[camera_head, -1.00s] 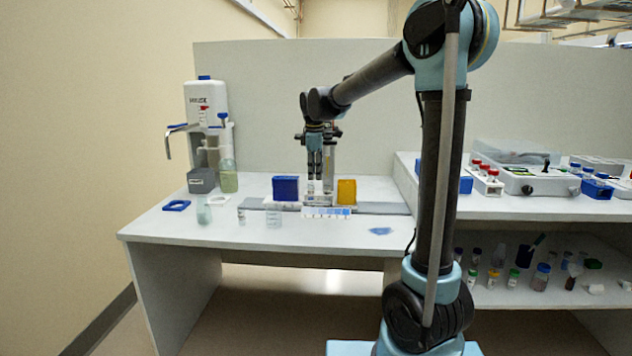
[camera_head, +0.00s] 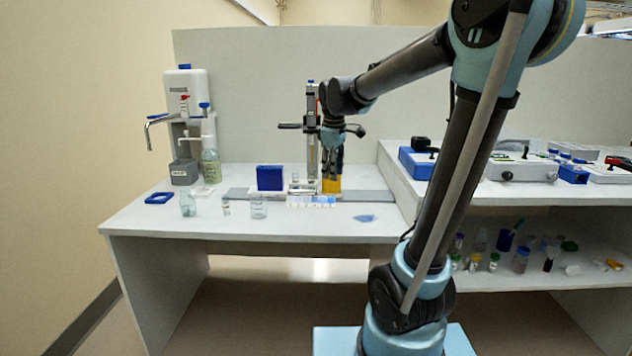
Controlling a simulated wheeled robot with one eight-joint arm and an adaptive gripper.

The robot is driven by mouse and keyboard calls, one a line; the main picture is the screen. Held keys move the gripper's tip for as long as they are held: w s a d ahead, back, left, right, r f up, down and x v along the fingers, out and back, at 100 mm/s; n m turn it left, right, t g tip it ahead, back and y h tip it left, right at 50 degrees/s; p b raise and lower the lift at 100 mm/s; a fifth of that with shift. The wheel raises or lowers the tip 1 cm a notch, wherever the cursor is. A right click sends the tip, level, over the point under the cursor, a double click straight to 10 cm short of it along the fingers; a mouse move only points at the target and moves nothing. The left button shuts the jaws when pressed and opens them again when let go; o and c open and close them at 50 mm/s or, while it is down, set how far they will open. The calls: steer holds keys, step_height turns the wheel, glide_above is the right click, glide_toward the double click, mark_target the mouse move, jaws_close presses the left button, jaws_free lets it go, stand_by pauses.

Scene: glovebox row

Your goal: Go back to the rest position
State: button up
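My gripper (camera_head: 331,168) hangs pointing down at the end of my arm, above the back middle of the white table (camera_head: 140,218). It appears in front of the yellow block (camera_head: 332,186) and to the right of a tall upright stand (camera_head: 312,120). The fingers are small and partly overlap the yellow block, so I cannot tell whether they are open or shut. I see nothing clearly held between them.
A blue block (camera_head: 269,178) and small glass vessels (camera_head: 258,207) stand left of my gripper. A dispenser (camera_head: 186,95) and a bottle (camera_head: 210,160) stand at the back left. A shelf (camera_head: 400,185) with instruments is at the right. The table's front is mostly clear.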

steer(key=s+d+f+m, duration=0.4)
steer(key=s+f, duration=0.1)
steer(key=s, duration=0.3)
steer(key=s+d+f+m, duration=0.4)
steer(key=s+d+f, duration=0.1)
steer(key=s, duration=0.4)
steer(key=s+d+f+m, duration=0.4)
steer(key=s+f, duration=0.3)
steer(key=s, duration=0.2)
steer(key=shift+d, duration=0.4)
steer(key=shift+w+f, duration=0.2)
steer(key=shift+w, duration=0.2)
